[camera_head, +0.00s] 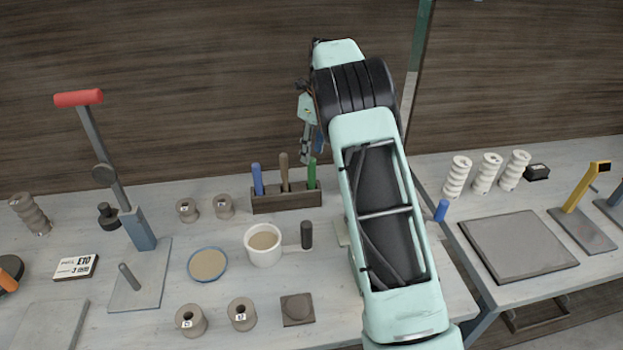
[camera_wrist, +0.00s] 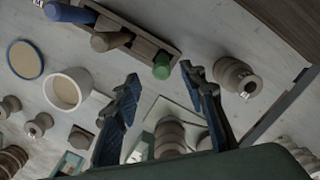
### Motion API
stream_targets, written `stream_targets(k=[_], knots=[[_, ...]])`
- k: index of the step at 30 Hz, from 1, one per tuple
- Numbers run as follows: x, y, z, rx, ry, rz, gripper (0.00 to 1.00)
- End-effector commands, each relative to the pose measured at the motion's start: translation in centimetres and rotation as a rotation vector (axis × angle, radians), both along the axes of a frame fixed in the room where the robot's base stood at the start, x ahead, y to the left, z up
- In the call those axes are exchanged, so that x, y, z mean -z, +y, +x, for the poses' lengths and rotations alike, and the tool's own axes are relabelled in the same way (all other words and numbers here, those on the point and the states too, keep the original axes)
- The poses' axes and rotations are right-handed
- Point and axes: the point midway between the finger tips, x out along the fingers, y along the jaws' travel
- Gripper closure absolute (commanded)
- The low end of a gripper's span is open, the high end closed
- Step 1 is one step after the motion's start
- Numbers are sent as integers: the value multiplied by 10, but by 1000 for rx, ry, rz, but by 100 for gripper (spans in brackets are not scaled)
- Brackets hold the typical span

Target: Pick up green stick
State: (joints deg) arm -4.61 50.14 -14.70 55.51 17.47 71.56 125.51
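The green stick (camera_head: 312,174) stands upright in the right end of a dark wooden rack (camera_head: 290,202), beside a brown stick (camera_head: 284,172) and a blue stick (camera_head: 257,178). In the wrist view I see the green stick (camera_wrist: 162,68) nearly end-on, in the gap between my fingertips and beyond them, not gripped. My gripper (camera_head: 312,152) points down above the right end of the rack. In the wrist view my gripper (camera_wrist: 161,74) is open and empty, with its two fingers well apart.
A white cup (camera_head: 263,257), a blue-rimmed dish (camera_head: 208,265) and several brown spools (camera_head: 223,207) stand left of my arm. A lever press (camera_head: 138,230) is at the left. A dark wood wall (camera_head: 200,90) is behind. The right table holds white coils (camera_head: 487,172) and a grey board (camera_head: 520,248).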

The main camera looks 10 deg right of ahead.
Motion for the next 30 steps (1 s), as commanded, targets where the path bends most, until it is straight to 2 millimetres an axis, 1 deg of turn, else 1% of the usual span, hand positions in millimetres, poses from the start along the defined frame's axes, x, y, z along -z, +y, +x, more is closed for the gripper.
stream_targets(k=[5,13,16,22,23,30], knots=[[13,1,1,0,1,-1,61],[51,2,3,0,1,0,61],[56,2,4,-1,0,0,61],[57,2,4,-1,-1,-1,61],[57,2,4,-1,-1,-1,64],[57,2,4,-1,-1,-1,90]])
